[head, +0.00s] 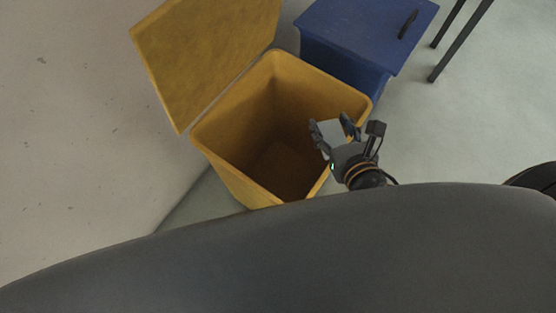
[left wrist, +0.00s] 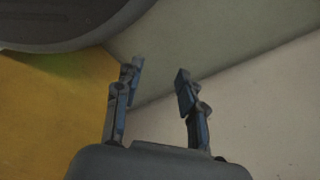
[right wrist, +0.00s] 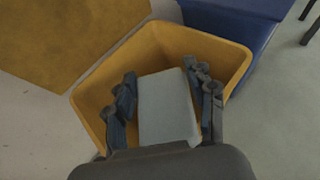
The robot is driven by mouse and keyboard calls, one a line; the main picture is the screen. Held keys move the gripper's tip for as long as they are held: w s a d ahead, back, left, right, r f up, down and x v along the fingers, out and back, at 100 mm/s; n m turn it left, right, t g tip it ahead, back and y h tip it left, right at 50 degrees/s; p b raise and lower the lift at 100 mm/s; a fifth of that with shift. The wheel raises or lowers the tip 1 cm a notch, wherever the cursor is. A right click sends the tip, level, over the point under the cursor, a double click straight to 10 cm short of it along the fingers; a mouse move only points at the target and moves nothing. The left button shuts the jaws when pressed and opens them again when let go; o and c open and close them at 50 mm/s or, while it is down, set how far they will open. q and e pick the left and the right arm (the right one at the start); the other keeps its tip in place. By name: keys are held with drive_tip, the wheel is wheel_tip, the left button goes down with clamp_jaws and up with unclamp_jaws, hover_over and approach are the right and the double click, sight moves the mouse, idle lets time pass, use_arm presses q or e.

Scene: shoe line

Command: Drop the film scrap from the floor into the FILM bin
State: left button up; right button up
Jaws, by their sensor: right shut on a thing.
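A yellow bin (head: 226,165) stands open in the head view, its lid (head: 205,55) tipped back at the left; no label can be read on it. My right gripper (head: 334,127) is over the bin's right side, shut on a pale flat piece, the film scrap (head: 333,131). In the right wrist view the scrap (right wrist: 168,108) sits between both fingers, with the bin's opening (right wrist: 238,62) around and below it. My left gripper (left wrist: 158,75) shows in the left wrist view with its fingers apart and nothing between them; it is not in the head view.
A blue bin (head: 350,45) with its lid closed stands just behind the yellow one. Dark table or stool legs (head: 460,40) are at the top right. A pale wall (head: 80,130) rises at the left.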

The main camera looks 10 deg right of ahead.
drive_tip(key=shift+n+y, duration=0.9)
drive_tip(key=f+b, duration=0.1)
drive_tip(key=f, duration=0.1)
drive_tip(key=d+f+b, duration=0.1)
drive_tip(key=f+b, duration=0.1)
drive_tip(key=f, duration=0.1)
drive_tip(key=shift+w+d+f+b, duration=0.25)
drive_tip(key=shift+d+f+b, duration=0.1)
drive_tip(key=shift+d+b, duration=0.05)
use_arm(q)
drive_tip(key=w+r, duration=0.1)
drive_tip(key=w, duration=0.1)
drive_tip(key=w+d+r, duration=0.1)
drive_tip(key=w+r, duration=0.1)
drive_tip(key=shift+w+r, duration=0.1)
drive_tip(key=shift+w, duration=0.15)
use_arm(e)
drive_tip(key=w+a+r+n+g+y, duration=0.1)
drive_tip(key=w+r+n+g+y, duration=0.1)
drive_tip(key=w+n+g+y, duration=0.2)
drive_tip(key=w+n+y, duration=0.3)
drive_tip(key=w+y, duration=0.1)
drive_tip(key=w, duration=0.2)
drive_tip(key=shift+a+r, duration=0.15)
drive_tip(key=shift+w+n, duration=0.2)
drive_tip(key=shift+n, duration=0.3)
drive_tip(key=shift+w+g+y, duration=0.1)
drive_tip(key=shift+g+y, duration=0.3)
